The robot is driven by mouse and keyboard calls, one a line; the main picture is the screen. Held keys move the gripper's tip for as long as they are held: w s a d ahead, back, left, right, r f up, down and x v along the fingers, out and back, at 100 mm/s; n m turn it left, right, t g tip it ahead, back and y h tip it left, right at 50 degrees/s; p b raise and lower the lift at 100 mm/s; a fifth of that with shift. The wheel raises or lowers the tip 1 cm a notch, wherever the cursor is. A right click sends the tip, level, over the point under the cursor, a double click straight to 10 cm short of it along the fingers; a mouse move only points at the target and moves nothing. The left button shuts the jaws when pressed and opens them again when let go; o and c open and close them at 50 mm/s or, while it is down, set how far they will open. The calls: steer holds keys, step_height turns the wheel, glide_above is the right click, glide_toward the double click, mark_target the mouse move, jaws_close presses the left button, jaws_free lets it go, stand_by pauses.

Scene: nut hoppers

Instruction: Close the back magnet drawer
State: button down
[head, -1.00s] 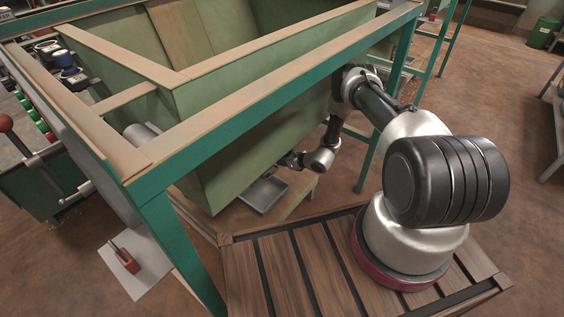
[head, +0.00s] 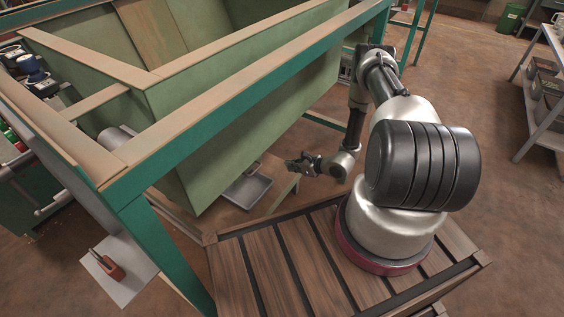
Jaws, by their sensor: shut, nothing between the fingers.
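A shallow grey metal tray (head: 248,191) shows low beside the green hopper (head: 215,130). I cannot tell whether it is the back magnet drawer, and no other drawer is clear in view. My gripper (head: 292,163) is shut and empty. It hangs right of the hopper's sloping wall, above and to the right of the tray in the picture, apart from both as far as I can see. The underside of the hopper is hidden.
A green frame beam (head: 240,90) crosses in front of the hopper, with a post (head: 168,245) at the lower left. A grey plate (head: 120,272) holds a red-brown block (head: 112,270). A shelf rack (head: 545,100) stands far right. The floor (head: 470,110) between is open.

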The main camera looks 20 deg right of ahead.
steer(key=w+a+f+t+y, duration=0.1)
steer(key=w+a+f+t, duration=0.1)
steer(key=w+a, duration=0.6)
steer(key=shift+w+f+y, duration=0.3)
steer(key=shift+w+f, duration=0.35)
steer(key=shift+w, duration=1.85)
steer(key=shift+w+a, duration=0.65)
steer(key=shift+w, duration=0.25)
steer(key=shift+w+a, duration=0.6)
steer(key=shift+w, duration=0.3)
steer(key=shift+d, duration=0.1)
steer(key=shift+s+d, duration=0.2)
steer(key=shift+s, duration=0.05)
steer(key=f+v, duration=0.1)
steer(key=v, duration=1.2)
steer(key=shift+s, duration=0.3)
